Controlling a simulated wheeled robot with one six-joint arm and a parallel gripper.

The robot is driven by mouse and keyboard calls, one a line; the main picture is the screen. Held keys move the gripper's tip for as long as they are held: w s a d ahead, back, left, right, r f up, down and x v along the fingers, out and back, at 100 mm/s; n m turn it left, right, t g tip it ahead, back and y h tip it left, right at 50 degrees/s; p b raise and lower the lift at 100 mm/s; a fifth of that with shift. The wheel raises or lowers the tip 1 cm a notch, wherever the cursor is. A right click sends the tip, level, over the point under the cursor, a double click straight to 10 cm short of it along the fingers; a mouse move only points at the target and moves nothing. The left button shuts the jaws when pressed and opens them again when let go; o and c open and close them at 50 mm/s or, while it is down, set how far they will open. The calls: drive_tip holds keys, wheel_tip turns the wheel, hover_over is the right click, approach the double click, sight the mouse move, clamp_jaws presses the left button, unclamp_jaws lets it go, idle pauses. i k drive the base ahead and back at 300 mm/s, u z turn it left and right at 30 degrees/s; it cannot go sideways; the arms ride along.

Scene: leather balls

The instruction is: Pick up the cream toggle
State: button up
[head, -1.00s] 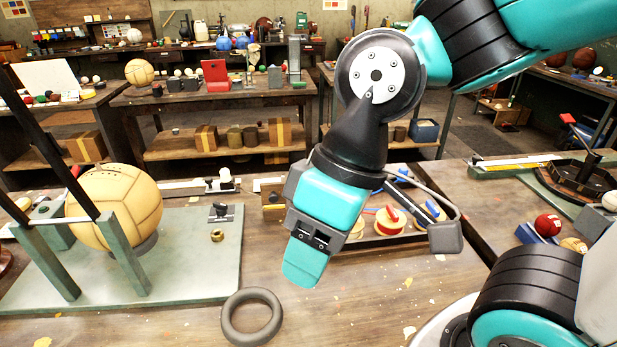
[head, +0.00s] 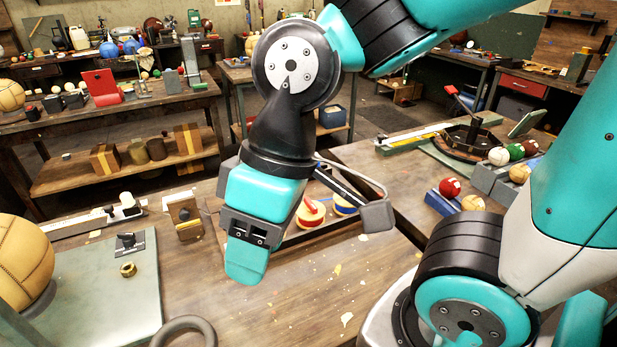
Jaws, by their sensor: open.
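I cannot single out a cream toggle for certain. A tray (head: 290,243) on the bench holds round cream-and-red and blue-and-white pieces; the red-topped cream piece (head: 311,214) shows just right of my gripper, and a blue-and-white piece (head: 345,205) lies behind it. My gripper (head: 247,262) hangs in front of the tray, pointing down, and hides its left part. It is open, seen nearly edge-on, with nothing visible in it. A small black switch (head: 129,242) sits on the green mat at the left.
A large tan leather ball (head: 22,262) and a brass nut (head: 128,269) are at the left. A dark ring (head: 184,334) lies at the front edge of view. Red and tan balls (head: 450,187) stand in a blue holder at right. Bench between ring and tray is clear.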

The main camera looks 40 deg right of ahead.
sight(127, 199)
drive_tip(key=z, duration=0.15)
drive_tip(key=k, duration=1.2)
drive_tip(key=u, duration=1.45)
drive_tip(key=i, duration=1.1)
drive_tip(key=z, duration=0.55)
drive_tip(key=i, duration=0.85)
drive_tip(key=z, duration=0.4)
